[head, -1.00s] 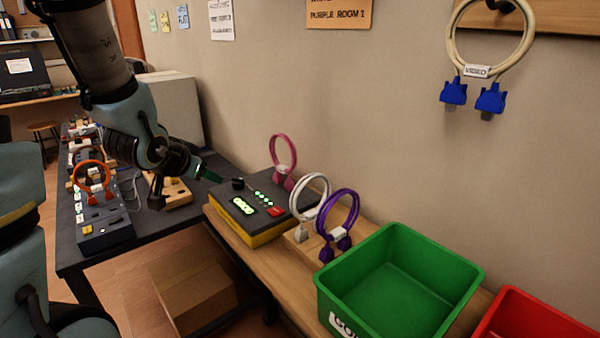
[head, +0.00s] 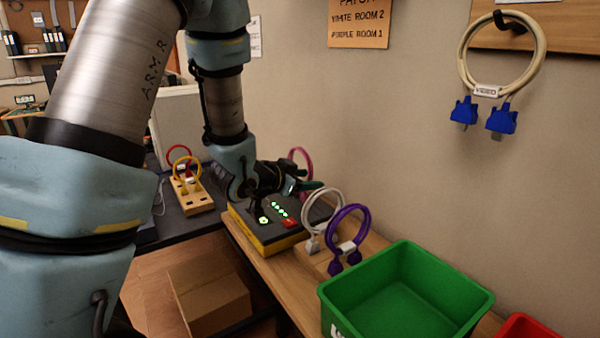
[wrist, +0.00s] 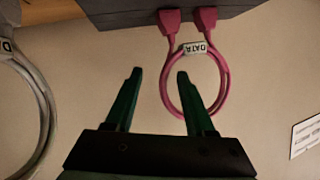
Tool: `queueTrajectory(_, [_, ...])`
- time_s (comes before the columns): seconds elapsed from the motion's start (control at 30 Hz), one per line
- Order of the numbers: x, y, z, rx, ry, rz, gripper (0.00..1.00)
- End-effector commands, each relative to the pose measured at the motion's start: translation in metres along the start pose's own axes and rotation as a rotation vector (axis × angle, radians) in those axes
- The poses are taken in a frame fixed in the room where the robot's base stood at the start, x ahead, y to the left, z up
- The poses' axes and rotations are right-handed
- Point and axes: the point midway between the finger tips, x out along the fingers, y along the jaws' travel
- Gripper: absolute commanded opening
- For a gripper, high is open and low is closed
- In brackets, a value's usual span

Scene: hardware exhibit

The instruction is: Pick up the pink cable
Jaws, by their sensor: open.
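The pink cable (wrist: 227,80) is a loop with two pink plugs seated at the dark box and a white DATA tag, seen in the wrist view. In the head view the pink cable (head: 304,156) shows behind my gripper, partly hidden by it. My gripper (wrist: 158,75) is open with green fingers. In the wrist view its right fingertip overlaps the left part of the loop, and its left fingertip lies off to the left of it. I cannot tell whether they touch. In the head view my gripper (head: 308,188) is beside the cable, above the box.
The box (head: 262,232) with green lights and a yellow base sits on a wooden bench. A white cable (head: 310,212) and a purple cable (head: 364,225) stand close by on the right. A green bin (head: 478,297) is in front of them. The wall is behind.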

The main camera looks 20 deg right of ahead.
Motion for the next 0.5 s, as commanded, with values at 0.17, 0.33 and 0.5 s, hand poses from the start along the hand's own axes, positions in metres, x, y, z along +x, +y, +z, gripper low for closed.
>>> queueTrajectory(0.17, [0.019,-0.006,-0.001,0.0,-0.003,0.001,0.55])
queueTrajectory(0.33, [0.039,-0.006,0.001,-0.001,-0.002,0.0,0.55])
queueTrajectory(0.5, [0.046,-0.006,0.002,-0.001,-0.001,-0.001,0.55])
